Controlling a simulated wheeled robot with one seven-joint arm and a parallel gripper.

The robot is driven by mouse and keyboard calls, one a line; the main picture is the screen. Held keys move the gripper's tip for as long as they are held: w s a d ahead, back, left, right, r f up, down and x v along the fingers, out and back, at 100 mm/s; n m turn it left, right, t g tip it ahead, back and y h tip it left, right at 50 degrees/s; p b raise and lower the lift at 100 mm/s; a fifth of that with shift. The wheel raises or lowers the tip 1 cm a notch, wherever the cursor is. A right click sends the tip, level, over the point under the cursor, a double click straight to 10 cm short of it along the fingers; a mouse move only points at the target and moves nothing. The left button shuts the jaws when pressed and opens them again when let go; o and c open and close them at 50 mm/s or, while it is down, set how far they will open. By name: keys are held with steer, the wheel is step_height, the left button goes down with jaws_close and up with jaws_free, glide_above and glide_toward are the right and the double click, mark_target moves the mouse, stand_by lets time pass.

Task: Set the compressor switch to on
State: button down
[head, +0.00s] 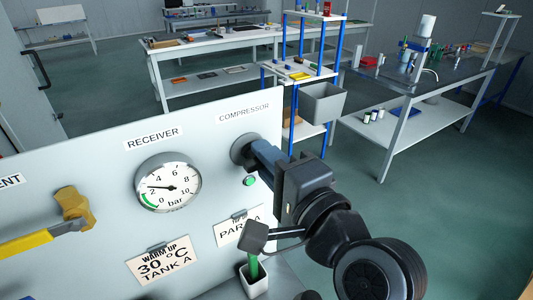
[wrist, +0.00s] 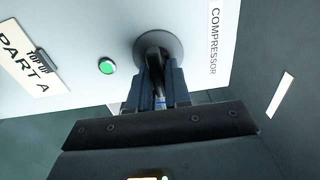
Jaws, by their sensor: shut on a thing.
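The compressor switch (wrist: 155,52) is a dark knob on a round grey plate, under the "COMPRESSOR" label (wrist: 213,42) on the white panel. In the head view its round plate (head: 243,150) shows at the panel's right side. My gripper (wrist: 157,88) is at the switch with its fingers shut on the knob's handle. In the head view my gripper (head: 262,160) reaches the switch from the right and hides most of the handle. A green lamp (wrist: 107,66) sits beside the switch; it also shows in the head view (head: 250,181). The exact switch position is hard to read.
The panel (head: 100,140) also bears a receiver gauge (head: 168,183) reading about 2 bar, a yellow valve lever (head: 30,243), and cards reading "WARM UP 30 °C TANK A" (head: 163,265) and "PART A" (head: 236,229). A white cup (head: 254,284) holds a green item below. Workbenches stand behind.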

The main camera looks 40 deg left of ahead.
steer(key=shift+w+d, duration=0.1)
steer(key=c, duration=1.2)
jaws_free()
steer(key=shift+o, duration=0.2)
steer(key=b+v, duration=0.1)
steer(key=v, duration=0.6)
steer(key=shift+s+d+b, duration=0.2)
steer(key=shift+d+b, duration=0.1)
steer(key=shift+b, duration=0.1)
